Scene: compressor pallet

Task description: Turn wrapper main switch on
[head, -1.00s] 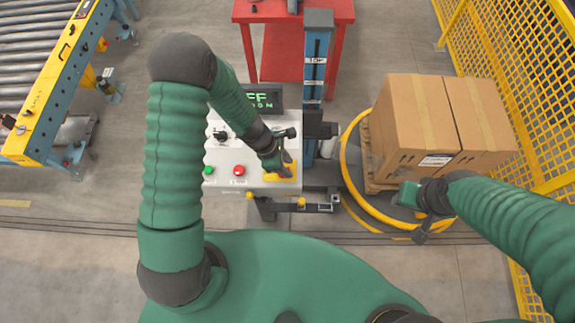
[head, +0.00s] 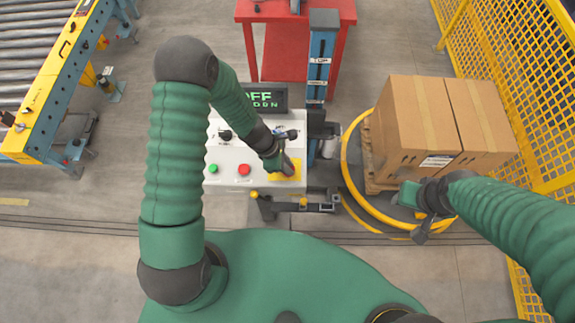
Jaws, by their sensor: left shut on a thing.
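The wrapper's control panel (head: 228,158) is a light grey box in the middle of the head view. It carries a green button (head: 212,168), a red button (head: 244,170), a black selector knob (head: 225,135) and a yellow plate (head: 294,178) at its right. A dark display (head: 267,97) above it reads OFF in green, partly hidden by my arm. My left gripper (head: 287,168) is at the yellow plate, shut on the main switch, which its fingers hide. My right gripper (head: 415,205) is near the boxes, away from the panel; its jaw opening is unclear.
Brown cartons (head: 440,120) stand on a pallet inside a yellow ring (head: 346,170) at the right. A blue mast (head: 322,60) rises behind the panel, with a red table (head: 290,40) beyond. A yellow fence (head: 520,80) is at far right, a roller conveyor (head: 40,70) at far left.

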